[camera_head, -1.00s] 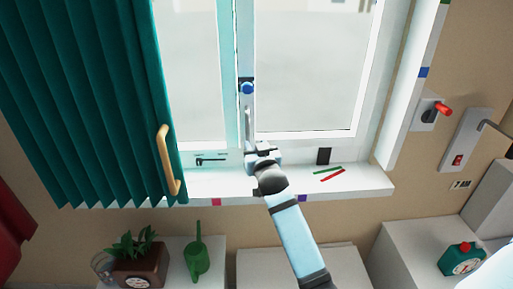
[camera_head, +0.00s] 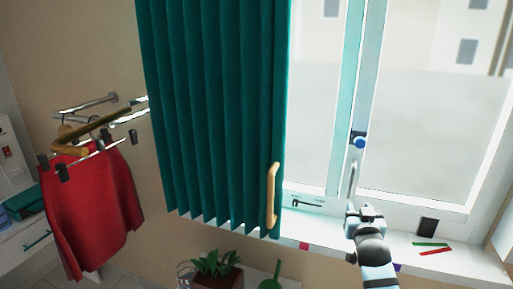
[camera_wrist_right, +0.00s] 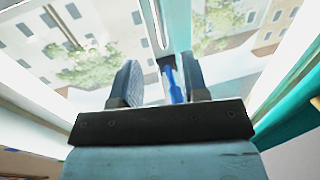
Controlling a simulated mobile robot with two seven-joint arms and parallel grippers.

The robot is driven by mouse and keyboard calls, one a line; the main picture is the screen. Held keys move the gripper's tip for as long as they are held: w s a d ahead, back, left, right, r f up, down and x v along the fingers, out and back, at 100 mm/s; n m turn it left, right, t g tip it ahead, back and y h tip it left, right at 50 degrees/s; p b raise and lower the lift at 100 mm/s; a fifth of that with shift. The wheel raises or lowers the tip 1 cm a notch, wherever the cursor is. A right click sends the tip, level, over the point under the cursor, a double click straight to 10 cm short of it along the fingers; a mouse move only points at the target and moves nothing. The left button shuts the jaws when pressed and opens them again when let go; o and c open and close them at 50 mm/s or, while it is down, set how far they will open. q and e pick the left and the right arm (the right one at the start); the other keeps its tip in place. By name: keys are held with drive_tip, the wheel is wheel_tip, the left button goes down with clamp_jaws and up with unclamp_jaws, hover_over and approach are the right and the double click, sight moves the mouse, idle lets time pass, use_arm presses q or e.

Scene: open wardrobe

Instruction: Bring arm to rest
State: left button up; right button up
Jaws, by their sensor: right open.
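My right gripper (camera_head: 366,211) is in front of the window, just above the white sill, near the lower end of the window's upright handle (camera_head: 352,180). In the right wrist view its two dark fingers (camera_wrist_right: 157,82) stand apart with nothing held between them. A blue part (camera_wrist_right: 175,84) of the window frame shows beyond the fingers; it also shows as a blue knob (camera_head: 359,141) in the head view. I cannot tell whether the gripper touches the handle. My left gripper is not in view.
A teal curtain (camera_head: 215,110) with a wooden handle (camera_head: 271,195) hangs left of the window. Red and green sticks (camera_head: 433,248) lie on the sill (camera_head: 465,262). A potted plant (camera_head: 216,268) stands below. A red skirt (camera_head: 92,205) hangs from a rail at left.

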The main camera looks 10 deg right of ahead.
drive_tip(key=s+a+f+n+g+y, duration=0.1)
drive_tip(key=s+a+f+n+y, duration=0.1)
drive_tip(key=s+a+f, duration=0.4)
drive_tip(key=s+a+f+n+g+y, duration=0.1)
drive_tip(key=s+a+f+n+y, duration=0.1)
drive_tip(key=s+f, duration=0.5)
drive_tip(key=s+a+f+n+g+y, duration=0.1)
drive_tip(key=s+a+f, duration=0.2)
drive_tip(key=s, duration=0.3)
drive_tip(key=s+a+f+g+y+p, duration=0.1)
drive_tip(key=s+a+f+y, duration=0.1)
drive_tip(key=s+a+f, duration=0.2)
drive_tip(key=s+a+f+n+g+y, duration=0.1)
drive_tip(key=s+a+f+g, duration=0.1)
drive_tip(key=s+a+f, duration=0.2)
drive_tip(key=s+f, duration=0.3)
drive_tip(key=s, duration=0.2)
drive_tip(key=shift+s+f+n+y, duration=0.2)
drive_tip(key=shift+n+y, duration=0.1)
drive_tip(key=shift+y, duration=0.1)
drive_tip(key=shift+f, duration=0.1)
